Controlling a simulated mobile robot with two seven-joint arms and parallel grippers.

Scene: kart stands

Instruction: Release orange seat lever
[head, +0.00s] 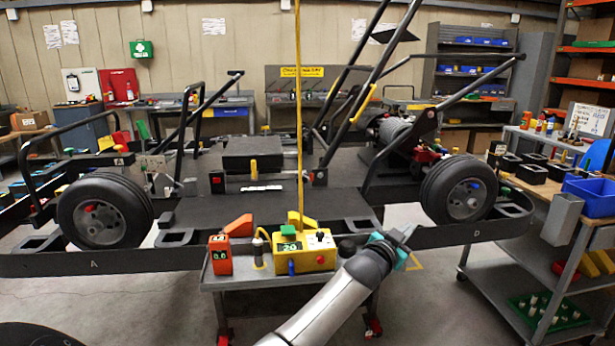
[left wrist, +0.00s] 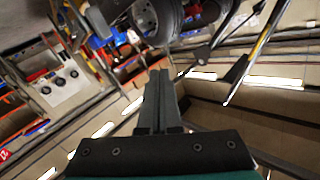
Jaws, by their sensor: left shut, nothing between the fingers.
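A small yellow-orange lever (head: 253,168) stands at the front of the dark seat block (head: 252,146) in the middle of the kart; I cannot tell whether it is the orange seat lever. An orange wedge-shaped piece (head: 238,227) also shows on the small cart in front. My left gripper (head: 397,247) is at the front right of the kart, beside the yellow control box, well apart from the seat. In the left wrist view its two fingers (left wrist: 155,100) are together and empty, and the seat lever is not visible there. My right gripper is not in view.
The kart frame (head: 60,263) spans the view, with wheels (head: 465,190) at both sides. The small cart carries a yellow control box (head: 305,256) and an orange-red meter (head: 220,256). A yellow vertical cable (head: 299,110) hangs before the seat. A shelf cart (head: 520,275) stands right.

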